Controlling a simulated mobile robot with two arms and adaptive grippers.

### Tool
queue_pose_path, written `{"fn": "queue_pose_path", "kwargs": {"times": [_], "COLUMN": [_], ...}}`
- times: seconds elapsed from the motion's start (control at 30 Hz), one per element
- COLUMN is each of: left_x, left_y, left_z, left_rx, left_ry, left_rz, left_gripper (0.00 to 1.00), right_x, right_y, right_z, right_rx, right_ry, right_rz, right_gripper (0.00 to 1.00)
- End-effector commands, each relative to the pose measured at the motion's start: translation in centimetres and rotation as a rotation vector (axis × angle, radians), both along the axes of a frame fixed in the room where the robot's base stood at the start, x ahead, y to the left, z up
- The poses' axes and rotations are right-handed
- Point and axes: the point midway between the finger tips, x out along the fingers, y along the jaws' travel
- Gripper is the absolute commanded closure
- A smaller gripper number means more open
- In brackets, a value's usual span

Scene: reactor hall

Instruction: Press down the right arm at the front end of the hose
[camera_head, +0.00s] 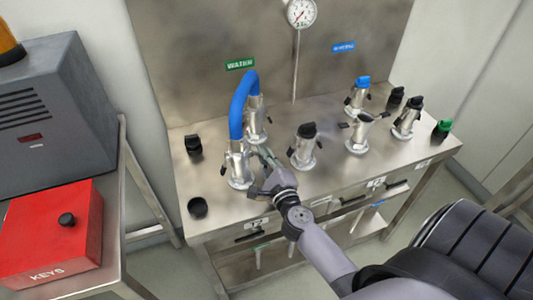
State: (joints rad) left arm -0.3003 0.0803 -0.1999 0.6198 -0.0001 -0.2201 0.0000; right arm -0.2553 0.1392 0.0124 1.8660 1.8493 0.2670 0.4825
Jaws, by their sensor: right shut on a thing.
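A blue hose (238,100) arches between two silver couplings on the steel bench, below the green WATER label. Its front end is the nearer silver coupling (238,165), which stands upright. My right gripper (261,172) is at the right side of this coupling, reaching in from the lower right. It is shut on the coupling's right arm, which is mostly hidden by the fingers, so its exact angle cannot be told. The rear coupling (256,120) stands behind. My left gripper is not in view.
A black-capped silver coupling (305,148) stands close right of my gripper, with several more couplings farther right. A red KEYS box (50,235) and a grey unit (55,105) stand on the left table.

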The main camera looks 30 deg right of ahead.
Motion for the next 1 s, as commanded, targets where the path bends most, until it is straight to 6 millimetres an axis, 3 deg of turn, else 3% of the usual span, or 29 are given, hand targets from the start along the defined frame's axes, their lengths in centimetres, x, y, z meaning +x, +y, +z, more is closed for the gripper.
{"fn": "queue_pose_path", "kwargs": {"times": [0.5,1.0], "left_x": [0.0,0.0], "left_y": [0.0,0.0], "left_z": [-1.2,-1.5], "left_rx": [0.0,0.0], "left_ry": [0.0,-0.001], "left_rz": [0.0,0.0], "left_gripper": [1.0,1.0], "right_x": [0.3,0.5], "right_y": [1.6,2.3], "right_z": [-1.7,-2.0], "right_rx": [0.415,0.559], "right_ry": [-0.096,-0.13], "right_rz": [-0.001,0.0], "right_gripper": [1.0,1.0]}}
